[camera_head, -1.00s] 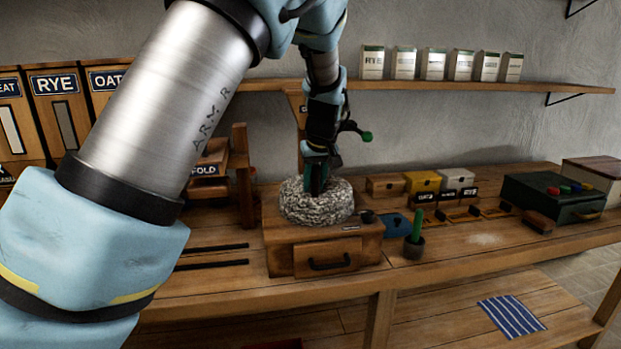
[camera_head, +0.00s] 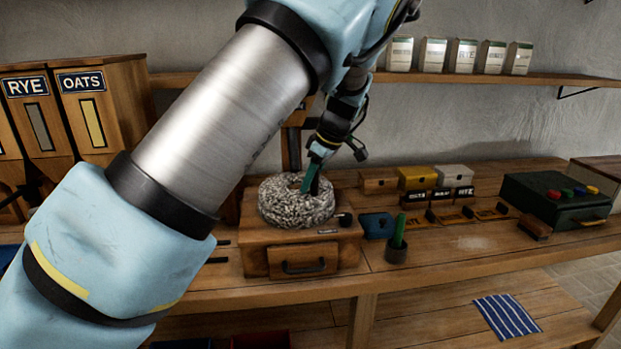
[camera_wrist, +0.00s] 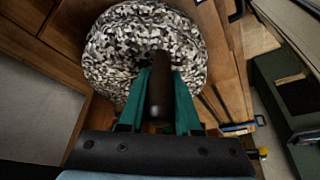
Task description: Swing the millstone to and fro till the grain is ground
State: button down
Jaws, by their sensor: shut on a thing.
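The millstone (camera_head: 278,208) is a round, speckled grey stone lying flat on a wooden mill box (camera_head: 257,236) with a front drawer (camera_head: 303,262). The drawer looks closed. My gripper (camera_head: 311,185) reaches down to the right-hand part of the stone. In the wrist view, its green fingers (camera_wrist: 160,108) are shut on a dark upright handle (camera_wrist: 160,80) on the stone. The speckled stone (camera_wrist: 112,50) fills the upper middle there. The fingers hide part of the stone's near side. I see no loose grain or flour on the stone.
A blue box (camera_head: 376,226) and a dark cup (camera_head: 397,254) with a green stick stand close right of the mill. Small boxes (camera_head: 418,178) and a dark green case (camera_head: 553,208) stand farther right. Labelled bins (camera_head: 92,115) stand left; a shelf (camera_head: 470,78) runs behind.

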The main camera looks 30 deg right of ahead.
jog(key=shift+d+n, duration=0.25)
jog(key=shift+n, duration=0.15)
jog(key=c, duration=0.6)
grip_release()
jog(key=b+v, duration=0.3)
jog(key=v, duration=0.7)
jog(key=shift+d+r, duration=0.1)
jog(key=shift+r, duration=0.3)
